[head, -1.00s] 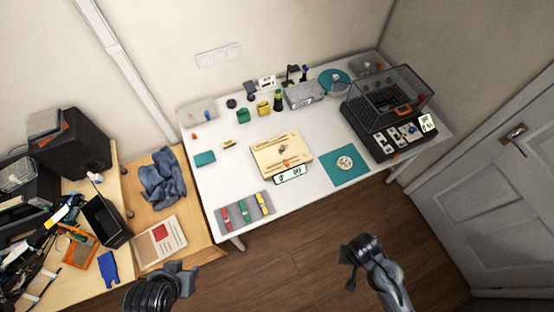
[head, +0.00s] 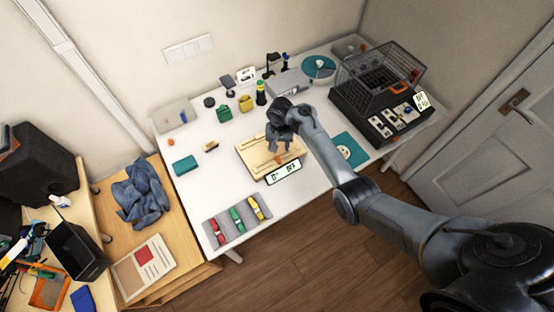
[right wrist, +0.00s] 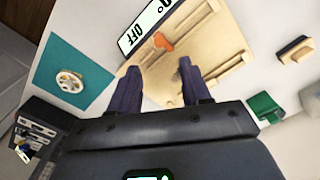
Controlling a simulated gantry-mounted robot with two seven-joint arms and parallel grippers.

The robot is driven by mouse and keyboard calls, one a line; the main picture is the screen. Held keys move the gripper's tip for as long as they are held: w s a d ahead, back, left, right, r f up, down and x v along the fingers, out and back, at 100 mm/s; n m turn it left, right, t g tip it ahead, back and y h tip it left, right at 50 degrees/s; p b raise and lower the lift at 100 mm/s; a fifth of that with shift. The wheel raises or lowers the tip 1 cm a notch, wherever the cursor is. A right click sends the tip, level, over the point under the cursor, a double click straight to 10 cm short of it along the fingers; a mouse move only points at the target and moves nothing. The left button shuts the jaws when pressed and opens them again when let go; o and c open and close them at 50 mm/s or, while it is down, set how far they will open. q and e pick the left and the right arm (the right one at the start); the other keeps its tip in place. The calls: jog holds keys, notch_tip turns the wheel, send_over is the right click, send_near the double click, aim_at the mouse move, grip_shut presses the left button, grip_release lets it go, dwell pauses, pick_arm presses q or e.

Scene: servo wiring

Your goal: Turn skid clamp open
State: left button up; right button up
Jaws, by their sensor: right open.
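The pale wooden skid (head: 256,160) lies on the white table, with a small display (head: 284,172) at its front edge reading 0° and OFF. A small orange lever, seemingly the clamp, shows on the skid in the right wrist view (right wrist: 163,44), close to the display (right wrist: 148,27). My right gripper (head: 277,146) is over the skid and hides part of it. In the right wrist view its two fingers (right wrist: 161,84) are apart with nothing between them, and the orange lever lies beyond the tips. My left gripper is out of view.
A teal mat (right wrist: 50,82) with a round white part lies right of the skid in the head view. A grey tray (head: 222,236) with red, green and yellow items sits at the front left. A caged black machine (head: 372,88) stands at right.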

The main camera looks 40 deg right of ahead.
aim_at(279, 160)
notch_tip(279, 160, down, 9)
jog(key=b, duration=0.3)
jog(key=shift+r, duration=0.15)
jog(key=shift+f, duration=0.75)
jog(key=shift+c, duration=0.3)
grip_shut()
